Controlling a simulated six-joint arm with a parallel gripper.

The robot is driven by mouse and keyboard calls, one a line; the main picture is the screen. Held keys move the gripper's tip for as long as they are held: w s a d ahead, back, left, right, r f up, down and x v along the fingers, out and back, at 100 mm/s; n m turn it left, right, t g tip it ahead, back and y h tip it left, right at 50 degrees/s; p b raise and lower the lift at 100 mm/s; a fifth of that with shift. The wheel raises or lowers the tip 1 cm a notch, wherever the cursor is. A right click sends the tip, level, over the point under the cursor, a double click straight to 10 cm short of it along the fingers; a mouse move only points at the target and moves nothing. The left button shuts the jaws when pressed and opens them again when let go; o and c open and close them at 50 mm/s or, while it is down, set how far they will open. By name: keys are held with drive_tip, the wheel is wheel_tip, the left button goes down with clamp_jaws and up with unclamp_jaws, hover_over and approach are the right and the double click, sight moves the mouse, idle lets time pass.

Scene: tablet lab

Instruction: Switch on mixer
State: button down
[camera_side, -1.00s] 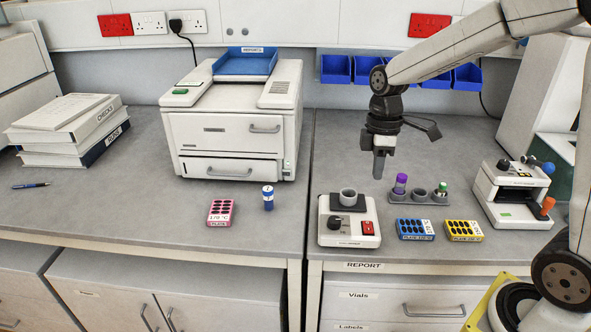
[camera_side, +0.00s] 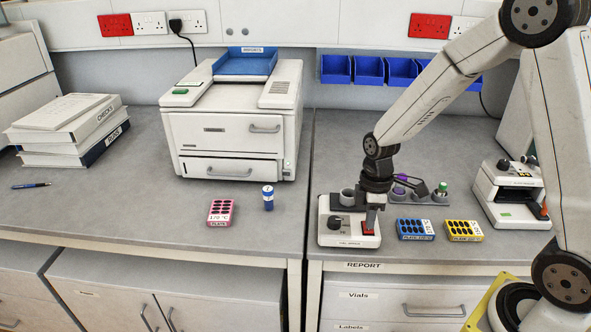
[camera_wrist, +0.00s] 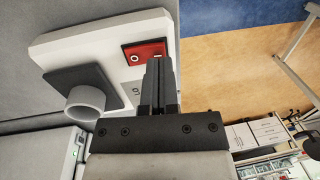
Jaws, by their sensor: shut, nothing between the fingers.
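The mixer (camera_side: 336,240) is a small white box near the bench's front edge, with a black knob (camera_side: 334,223) and a grey cup on a dark pad (camera_side: 347,198) at its back. Its red rocker switch (camera_side: 368,230) is at the right of the top face, partly hidden by my fingers in the side view. The wrist view shows the mixer (camera_wrist: 60,45) and the red switch (camera_wrist: 135,50) right at my fingertips. My gripper (camera_side: 371,226) is shut and empty, pointing down at the switch. It looks to be touching the switch or just above it.
A blue plate (camera_side: 415,229) and a yellow plate (camera_side: 464,231) lie right of the mixer. Behind them is a grey holder with a purple-capped vial (camera_side: 400,179) and a green-capped vial (camera_side: 441,188).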

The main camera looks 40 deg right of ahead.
drive_tip(key=shift+f, duration=0.4)
